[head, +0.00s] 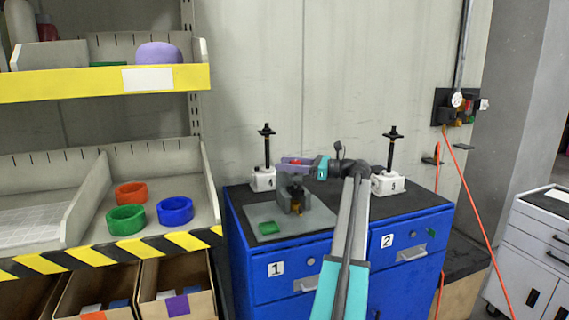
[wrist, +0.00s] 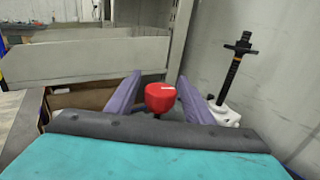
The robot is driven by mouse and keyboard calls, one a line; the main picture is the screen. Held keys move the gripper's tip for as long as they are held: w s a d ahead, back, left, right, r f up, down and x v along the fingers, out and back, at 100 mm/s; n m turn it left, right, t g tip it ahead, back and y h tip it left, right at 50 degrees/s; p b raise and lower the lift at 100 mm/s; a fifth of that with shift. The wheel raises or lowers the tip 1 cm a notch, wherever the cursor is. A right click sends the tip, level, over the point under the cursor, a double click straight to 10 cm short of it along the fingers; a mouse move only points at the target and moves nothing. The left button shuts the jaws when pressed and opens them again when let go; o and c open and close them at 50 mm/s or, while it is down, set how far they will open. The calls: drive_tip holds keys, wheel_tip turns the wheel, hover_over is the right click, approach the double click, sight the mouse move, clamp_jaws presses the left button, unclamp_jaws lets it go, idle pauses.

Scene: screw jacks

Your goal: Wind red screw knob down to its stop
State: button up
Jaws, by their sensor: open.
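The red screw knob (head: 296,161) is at the top of a grey jack frame (head: 293,192) on a grey plate (head: 256,212) on the blue cabinet. My gripper (head: 290,163) is level with the knob, reaching in from the right. In the wrist view the red knob (wrist: 160,98) sits between my two purple fingers (wrist: 159,78), with a visible gap on each side. The gripper is open. The screw below the knob is mostly hidden by the fingers and frame. A small brass-coloured part (head: 296,209) shows low on the frame.
White jacks with tall black screws stand behind left (head: 263,180) and at right (head: 388,184) on the blue cabinet (head: 285,270). The left jack also shows in the wrist view (wrist: 222,112). A shelf with coloured rings (head: 126,219) is at left.

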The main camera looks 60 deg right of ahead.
drive_tip(key=shift+w+a, duration=0.2)
drive_tip(key=shift+w, duration=0.3)
drive_tip(key=c, duration=1.1)
drive_tip(key=shift+o, duration=0.2)
drive_tip(key=shift+r+m+h+p, duration=0.1)
drive_tip(key=shift+m+h+p, duration=0.5)
drive_tip(key=shift+h+p, duration=0.25)
